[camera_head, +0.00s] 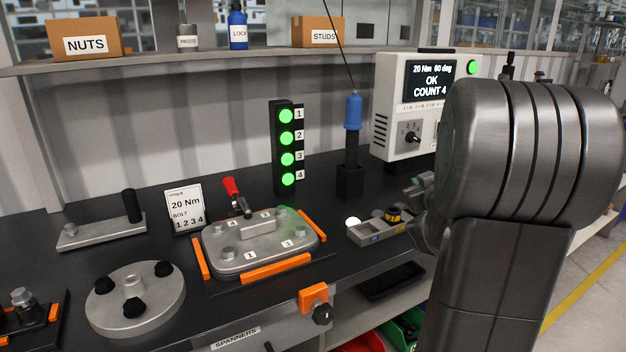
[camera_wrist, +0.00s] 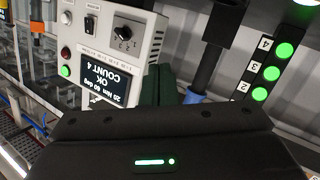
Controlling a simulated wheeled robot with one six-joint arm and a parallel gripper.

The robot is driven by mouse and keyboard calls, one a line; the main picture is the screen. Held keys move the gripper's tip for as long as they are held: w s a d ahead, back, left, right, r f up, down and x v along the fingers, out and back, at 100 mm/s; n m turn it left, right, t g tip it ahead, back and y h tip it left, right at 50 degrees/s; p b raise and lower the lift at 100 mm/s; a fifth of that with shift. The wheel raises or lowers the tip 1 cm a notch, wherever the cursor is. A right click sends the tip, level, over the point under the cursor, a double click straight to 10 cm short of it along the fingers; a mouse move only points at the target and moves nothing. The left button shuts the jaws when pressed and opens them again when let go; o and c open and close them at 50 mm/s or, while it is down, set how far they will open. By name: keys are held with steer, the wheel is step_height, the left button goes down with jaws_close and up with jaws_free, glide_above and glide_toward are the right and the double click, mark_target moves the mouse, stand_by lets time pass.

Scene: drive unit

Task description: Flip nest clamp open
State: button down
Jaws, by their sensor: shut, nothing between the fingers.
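The nest clamp (camera_head: 240,206) is a small metal toggle clamp with a red handle (camera_head: 231,188), at the back edge of the grey cover plate (camera_head: 234,263). The handle stands up, tilted a little left. Whether the clamp's tip touches the plate is too small to tell. The plate sits between orange nest guides (camera_head: 276,267), with numbered bolts on it. My gripper (camera_head: 421,190) is shut and empty, right of the clamp and well apart from it, partly hidden by my wrist. The wrist view shows my dark gripper housing but no clamp.
The controller (camera_head: 400,110) reads "OK COUNT 4"; it also shows in the wrist view (camera_wrist: 115,45). A blue-topped tool (camera_head: 353,112) stands in a black holder between the clamp and my gripper. A lamp stack (camera_head: 286,150) shows several green lights. A small grey tray (camera_head: 385,236) lies near my gripper.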

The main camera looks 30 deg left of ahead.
steer(key=w+d+f+n+g+h+p, duration=0.25)
steer(key=w+d+h, duration=0.25)
steer(key=d, duration=0.5)
steer(key=w+d+f+n+g+h+p, duration=0.1)
steer(key=w+d+f+h+p, duration=0.15)
steer(key=w+d+h, duration=0.6)
steer(key=s+d+n+g+h+p, duration=0.1)
steer(key=s+d+g+h, duration=0.1)
steer(key=d, duration=1)
steer(key=s+d+r+n+g+h+p, duration=0.1)
steer(key=d+g, duration=0.5)
steer(key=d, duration=0.6)
steer(key=s+h+p, duration=0.1)
steer(key=s+h, duration=0.1)
steer(key=s, duration=0.1)
steer(key=shift+s+d+r+p, duration=0.15)
steer(key=shift+s+d+p, duration=0.1)
steer(key=shift+s+p, duration=0.05)
steer(key=shift+h, duration=0.25)
